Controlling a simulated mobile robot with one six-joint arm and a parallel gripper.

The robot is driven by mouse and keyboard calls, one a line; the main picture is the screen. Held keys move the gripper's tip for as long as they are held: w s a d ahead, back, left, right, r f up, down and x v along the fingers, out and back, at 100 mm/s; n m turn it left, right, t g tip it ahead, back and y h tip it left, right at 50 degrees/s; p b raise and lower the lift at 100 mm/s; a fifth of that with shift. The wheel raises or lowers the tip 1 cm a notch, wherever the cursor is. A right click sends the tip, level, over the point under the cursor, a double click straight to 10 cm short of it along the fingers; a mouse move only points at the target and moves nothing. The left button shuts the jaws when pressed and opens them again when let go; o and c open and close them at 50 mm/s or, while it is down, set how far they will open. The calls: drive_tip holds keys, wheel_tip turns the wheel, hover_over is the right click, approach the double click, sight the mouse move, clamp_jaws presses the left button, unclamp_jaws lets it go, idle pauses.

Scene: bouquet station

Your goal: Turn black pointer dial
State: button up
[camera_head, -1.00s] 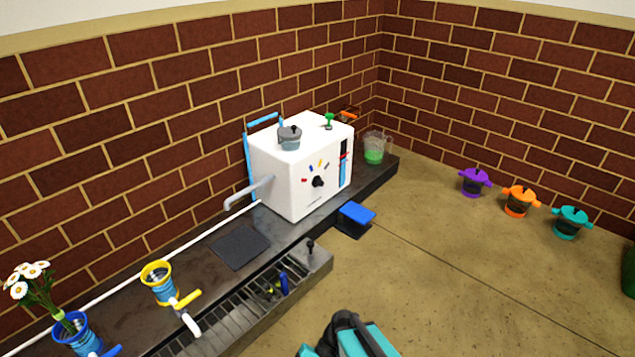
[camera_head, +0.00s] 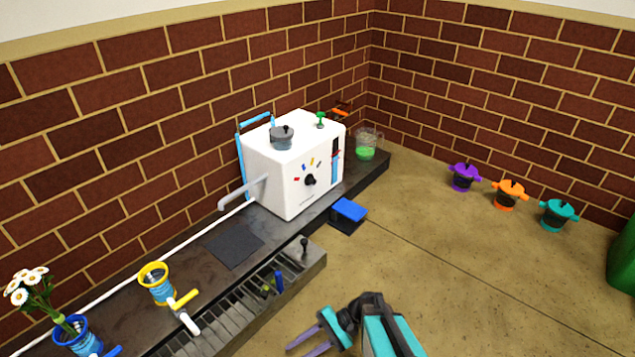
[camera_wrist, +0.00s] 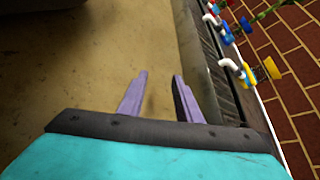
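The black pointer dial (camera_head: 310,180) is on the front face of a white box-shaped machine (camera_head: 279,177), below an arc of small coloured marks. The machine stands on the dark counter against the brick wall. My gripper (camera_head: 304,345) is low in the head view, in front of the counter and well apart from the dial. In the wrist view, its two purple fingers (camera_wrist: 158,95) are spread with nothing between them. The dial does not show in the wrist view.
A blue pedal (camera_head: 349,210) sits at the counter's front edge. A slatted drip tray (camera_head: 240,305), a yellow vessel (camera_head: 158,284) and a flower vase (camera_head: 77,336) are to the left. Purple (camera_head: 463,177), orange (camera_head: 510,194) and teal (camera_head: 558,214) pots stand right. The middle floor is clear.

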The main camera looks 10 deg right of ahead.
drive_tip(key=w+d+r+m+t+p, duration=0.2)
drive_tip(key=w+d+m+t, duration=0.3)
drive_tip(key=d, duration=0.5)
drive_tip(key=w+d+r+m+t+p, duration=0.35)
drive_tip(key=w+d+t, duration=0.2)
drive_tip(key=d, duration=0.45)
drive_tip(key=w+d+r+m+t+p, duration=0.1)
drive_tip(key=w+d+r+m+t, duration=0.1)
drive_tip(key=w+d+m+t, duration=0.45)
drive_tip(key=s+d+r+m+t+h+p, duration=0.1)
drive_tip(key=s+d+m+t+h+p, duration=0.1)
drive_tip(key=d, duration=1.1)
drive_tip(key=s+d+r+m+t+h+p, duration=0.1)
drive_tip(key=d+m+h, duration=0.5)
drive_tip(key=d, duration=0.7)
drive_tip(key=s+d+r+m+t+h+p, duration=0.1)
drive_tip(key=s+d+m+t+h+p, duration=0.2)
drive_tip(key=d, duration=1)
drive_tip(key=s+m+t+h, duration=0.1)
drive_tip(key=s+t+h, duration=0.1)
drive_tip(key=s, duration=0.1)
drive_tip(key=shift+s+d+r, duration=0.3)
drive_tip(key=shift+s, duration=0.05)
